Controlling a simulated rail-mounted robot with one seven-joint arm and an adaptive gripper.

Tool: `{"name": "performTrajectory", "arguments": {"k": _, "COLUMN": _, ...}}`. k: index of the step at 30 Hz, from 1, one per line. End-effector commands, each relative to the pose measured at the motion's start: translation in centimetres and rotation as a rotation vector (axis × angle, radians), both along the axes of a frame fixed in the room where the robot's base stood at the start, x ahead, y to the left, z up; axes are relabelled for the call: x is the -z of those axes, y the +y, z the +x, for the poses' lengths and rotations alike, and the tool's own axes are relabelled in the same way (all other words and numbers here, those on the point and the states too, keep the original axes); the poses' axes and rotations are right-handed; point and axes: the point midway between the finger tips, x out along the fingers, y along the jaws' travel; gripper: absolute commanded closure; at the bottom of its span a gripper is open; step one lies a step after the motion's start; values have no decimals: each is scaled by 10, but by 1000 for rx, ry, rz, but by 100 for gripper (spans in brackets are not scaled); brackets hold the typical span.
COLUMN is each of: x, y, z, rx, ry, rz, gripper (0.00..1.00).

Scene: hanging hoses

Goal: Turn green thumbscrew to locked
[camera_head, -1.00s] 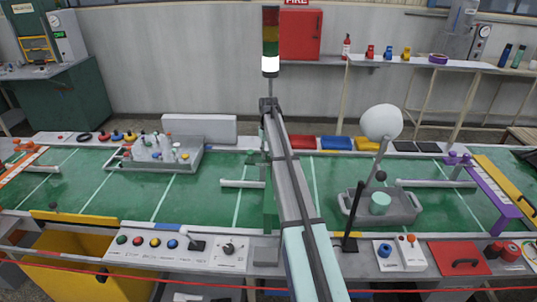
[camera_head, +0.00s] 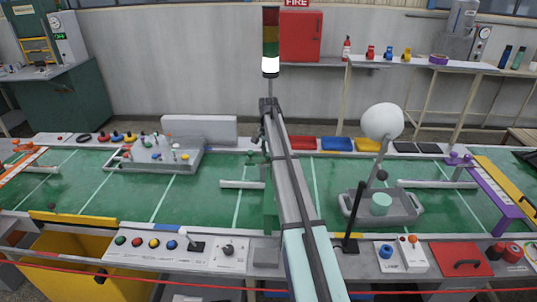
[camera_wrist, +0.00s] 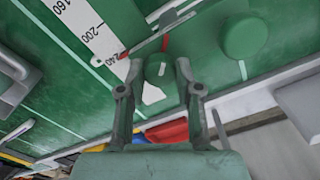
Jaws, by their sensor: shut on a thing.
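The green thumbscrew (camera_wrist: 160,69) is between the fingers of my gripper (camera_wrist: 158,68) in the wrist view. The fingers are shut on it, one on each side. A white scale strip (camera_wrist: 85,28) marked 160, 200 and 240 lies beside it, with a thin pointer having a red part (camera_wrist: 150,43) across its end. In the head view my gripper is mostly hidden behind my arm. A small green part (camera_head: 251,156) shows left of the arm there, but I cannot tell whether it is the thumbscrew.
A larger green round knob (camera_wrist: 244,37) stands close to the right finger in the wrist view. In the head view a grey tray (camera_head: 408,216) with a mint cylinder (camera_head: 381,203) stands right of my arm. Red (camera_head: 303,143), blue (camera_head: 336,144) and yellow (camera_head: 367,145) bins line the back edge.

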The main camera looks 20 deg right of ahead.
Motion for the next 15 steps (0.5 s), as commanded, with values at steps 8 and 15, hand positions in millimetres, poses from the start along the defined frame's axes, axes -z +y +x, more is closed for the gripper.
{"name": "performTrajectory", "arguments": {"k": 8, "x": 1, "y": 0, "z": 0, "rx": 183, "ry": 1, "rz": -1, "gripper": 100}}
{"name": "performTrajectory", "arguments": {"k": 15, "x": 1, "y": 0, "z": 0, "rx": 265, "ry": 1, "rz": 0, "gripper": 100}}
